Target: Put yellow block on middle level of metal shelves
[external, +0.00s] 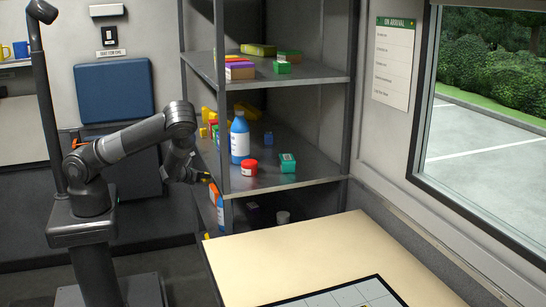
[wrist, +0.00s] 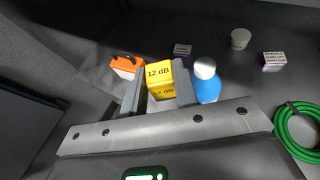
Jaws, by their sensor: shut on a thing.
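The yellow block (wrist: 159,76), marked "12 dB", sits between the two fingers of my gripper (wrist: 158,92) in the wrist view. The gripper is shut on it. In the external view my gripper (external: 205,179) is at the left front edge of the metal shelves (external: 318,178), close to the height of the middle level. The block is hardly visible there.
A table (external: 275,256) stands at the front right. The middle level's right front is bare.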

